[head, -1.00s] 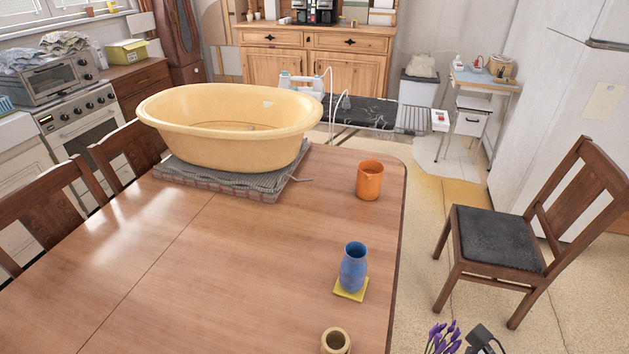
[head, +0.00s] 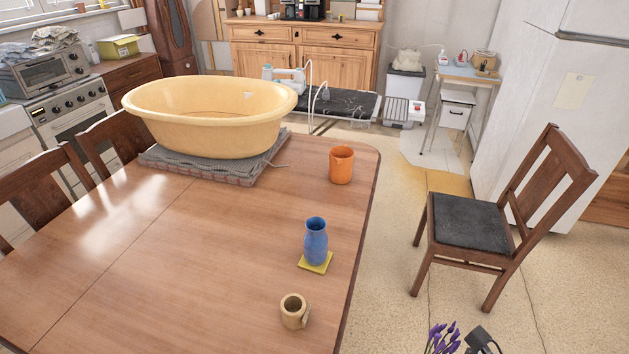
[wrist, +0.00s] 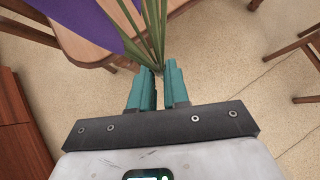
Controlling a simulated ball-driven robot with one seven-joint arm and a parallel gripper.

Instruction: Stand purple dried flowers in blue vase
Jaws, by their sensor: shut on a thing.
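The purple dried flowers (head: 440,338) show at the bottom edge of the head view, right of the table and beside part of my dark arm. In the wrist view their green stems (wrist: 152,35) run up from between the teal fingers of my gripper (wrist: 160,88), which is shut on them. A purple area at the wrist view's upper left is cut off. The blue vase (head: 316,240) stands upright on a yellow square coaster (head: 317,262) near the table's right edge. It is apart from the flowers. Its inside is mostly hidden.
The wooden table (head: 190,260) also bears a beige mug (head: 294,311) in front of the vase, an orange cup (head: 341,165) behind it, and a large yellow tub (head: 210,120) on a grey mat. A chair (head: 480,222) stands at the right; open floor lies between.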

